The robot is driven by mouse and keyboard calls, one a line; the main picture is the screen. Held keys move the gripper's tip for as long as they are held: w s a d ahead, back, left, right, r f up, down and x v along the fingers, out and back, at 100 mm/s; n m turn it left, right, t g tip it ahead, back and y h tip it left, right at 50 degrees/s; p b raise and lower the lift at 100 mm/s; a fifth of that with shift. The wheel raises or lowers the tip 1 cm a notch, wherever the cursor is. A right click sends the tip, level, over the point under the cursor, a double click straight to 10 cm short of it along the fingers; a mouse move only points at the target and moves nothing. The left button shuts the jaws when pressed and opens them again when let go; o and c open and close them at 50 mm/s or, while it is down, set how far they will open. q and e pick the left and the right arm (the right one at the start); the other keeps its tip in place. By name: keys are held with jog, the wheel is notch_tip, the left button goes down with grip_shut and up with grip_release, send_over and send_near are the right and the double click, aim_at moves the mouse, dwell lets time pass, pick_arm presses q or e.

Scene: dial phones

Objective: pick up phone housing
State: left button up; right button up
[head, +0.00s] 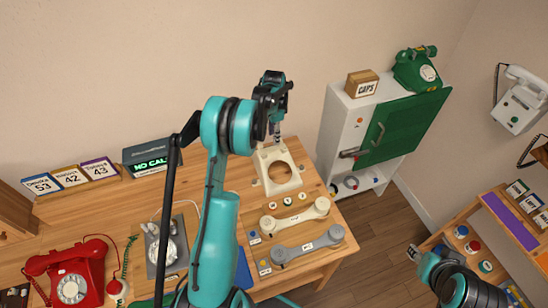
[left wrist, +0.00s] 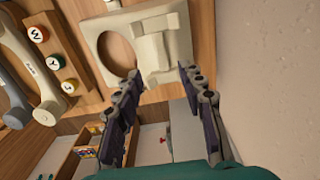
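The cream phone housing (head: 264,157) with a round dial opening lies on the wooden table. It also shows at the top of the left wrist view (left wrist: 152,52). My left gripper (head: 276,136) points down just above the housing's back end. In the left wrist view its two fingers (left wrist: 164,74) are spread apart with nothing between them, and the housing's raised cradle part lies just beyond the tips. Whether a finger touches the housing is unclear. My right gripper (head: 414,253) is at the lower right, away from the table; its finger opening is hard to make out.
A cream handset (head: 296,216) and a grey handset (head: 308,245) lie in front of the housing. A red phone (head: 72,280) and a grey phone part (head: 166,245) are at left. A white cabinet (head: 340,125) with a green door (head: 402,128) stands right of the table.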

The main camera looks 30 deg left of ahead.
aim_at(272, 149)
pick_arm(q)
jog(key=f, duration=0.2)
jog(key=f+b, duration=0.1)
jog(key=f, duration=0.4)
jog(key=shift+s+a, duration=0.1)
jog(key=shift+a, duration=0.25)
grip_shut()
